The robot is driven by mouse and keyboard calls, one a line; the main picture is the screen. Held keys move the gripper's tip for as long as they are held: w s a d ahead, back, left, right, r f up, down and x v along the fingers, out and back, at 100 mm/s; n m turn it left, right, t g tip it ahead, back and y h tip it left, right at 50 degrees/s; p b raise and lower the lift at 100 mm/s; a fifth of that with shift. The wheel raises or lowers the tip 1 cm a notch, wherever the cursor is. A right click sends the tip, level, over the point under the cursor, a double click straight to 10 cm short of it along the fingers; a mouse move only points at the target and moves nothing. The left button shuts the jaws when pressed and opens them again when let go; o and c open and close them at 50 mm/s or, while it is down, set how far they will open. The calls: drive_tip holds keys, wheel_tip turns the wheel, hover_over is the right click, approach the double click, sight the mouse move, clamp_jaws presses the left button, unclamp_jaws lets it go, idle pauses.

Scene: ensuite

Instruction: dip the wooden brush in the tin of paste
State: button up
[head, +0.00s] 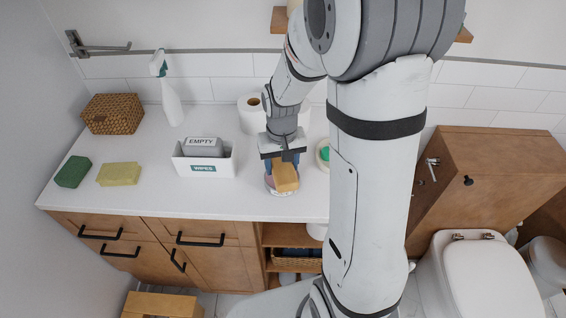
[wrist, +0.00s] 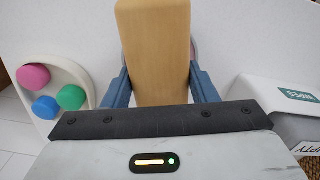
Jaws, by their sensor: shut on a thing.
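My gripper (head: 283,160) is over the front part of the white counter, its blue fingers shut on the wooden brush (head: 285,177). In the wrist view the brush (wrist: 155,50) is a plain tan block between the two blue fingers of my gripper (wrist: 160,85). A round tin (head: 282,190) shows below and around the brush in the head view. The brush hides most of the tin, so I cannot tell whether its lower end is inside or above it. In the wrist view only a thin pinkish edge shows behind the brush.
A white wipes box (head: 205,165) stands left of the tin. A white holder with pink, blue and green discs (wrist: 55,88) is on the other side. Toilet rolls (head: 252,112) stand behind. Sponges (head: 119,174), a spray bottle (head: 170,100) and a basket (head: 112,113) are farther left.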

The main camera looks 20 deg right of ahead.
drive_tip(key=shift+f+b, duration=0.35)
drive_tip(key=shift+f, duration=0.1)
idle(1.2)
drive_tip(key=shift+r, duration=0.1)
drive_tip(key=shift+r+p, duration=2.55)
drive_tip(key=shift+r, duration=0.95)
drive_tip(key=shift+f, duration=0.1)
